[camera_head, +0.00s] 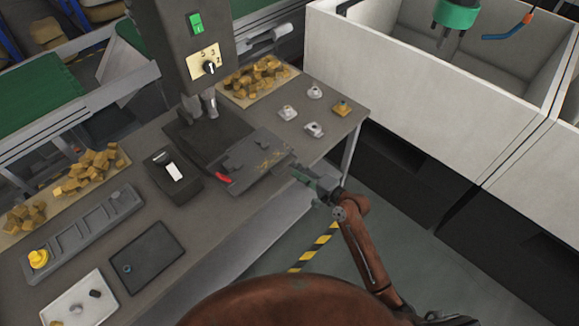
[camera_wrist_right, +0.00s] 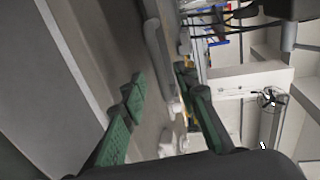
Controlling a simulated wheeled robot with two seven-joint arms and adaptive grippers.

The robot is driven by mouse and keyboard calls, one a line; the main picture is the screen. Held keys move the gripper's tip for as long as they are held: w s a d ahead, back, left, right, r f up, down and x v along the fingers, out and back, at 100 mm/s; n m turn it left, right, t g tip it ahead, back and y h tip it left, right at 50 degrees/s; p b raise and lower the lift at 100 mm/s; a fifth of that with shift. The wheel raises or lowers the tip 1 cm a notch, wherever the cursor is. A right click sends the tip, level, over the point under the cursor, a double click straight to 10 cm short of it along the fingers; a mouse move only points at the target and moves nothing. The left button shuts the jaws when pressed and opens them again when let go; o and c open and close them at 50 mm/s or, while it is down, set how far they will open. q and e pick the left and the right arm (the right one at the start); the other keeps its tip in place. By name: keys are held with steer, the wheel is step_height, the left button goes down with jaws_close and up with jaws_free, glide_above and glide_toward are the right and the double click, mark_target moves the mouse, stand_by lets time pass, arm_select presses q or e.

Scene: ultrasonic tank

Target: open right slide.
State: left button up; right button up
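The welding-type machine (camera_head: 190,50) stands at the back of the table, with a dark slide plate (camera_head: 265,150) at its base on the right side. A red handle (camera_head: 222,177) sits at the plate's front left corner. My right gripper (camera_head: 312,182) is just right of the plate, by the table's front edge, and looks apart from it. In the right wrist view its green fingers (camera_wrist_right: 158,85) are spread with no object held between them. A long grey bar (camera_wrist_right: 158,60) shows beyond them; I cannot tell which part it is. My left gripper is not in view.
Small grey parts (camera_head: 314,129) and a yellow one (camera_head: 341,106) lie on the right of the table. A dark box (camera_head: 172,172) with a white switch stands left of the plate. White bins (camera_head: 400,70) stand at right, across a floor gap.

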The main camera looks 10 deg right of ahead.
steer(key=v, duration=0.6)
steer(key=shift+s+d, duration=0.2)
steer(key=shift+s, duration=0.1)
steer(key=s+d+f+n+g+h, duration=0.1)
steer(key=s+d+f+h, duration=0.3)
steer(key=f, duration=1)
steer(key=s+d+f+g+h, duration=0.2)
steer(key=d+f, duration=0.5)
steer(key=f, duration=0.8)
steer(key=s+d+f+n+g+h, duration=0.1)
steer(key=s+d+f+n, duration=0.15)
steer(key=s+f, duration=0.6)
steer(key=s+d+f+n+g+h, duration=0.1)
steer(key=s+d+f+g, duration=0.15)
steer(key=s+f, duration=0.55)
steer(key=s+f+n+g, duration=0.1)
steer(key=s+f, duration=0.4)
steer(key=s, duration=0.6)
steer(key=s+d+f+n+g+h, duration=0.1)
steer(key=s+f+n, duration=0.3)
steer(key=s, duration=0.7)
steer(key=s+d+f+n+g, duration=0.1)
steer(key=s+f, duration=0.5)
steer(key=s, duration=0.6)
steer(key=shift+n+g+h, duration=0.4)
steer(key=shift+n+g, duration=0.35)
steer(key=shift+g, duration=0.2)
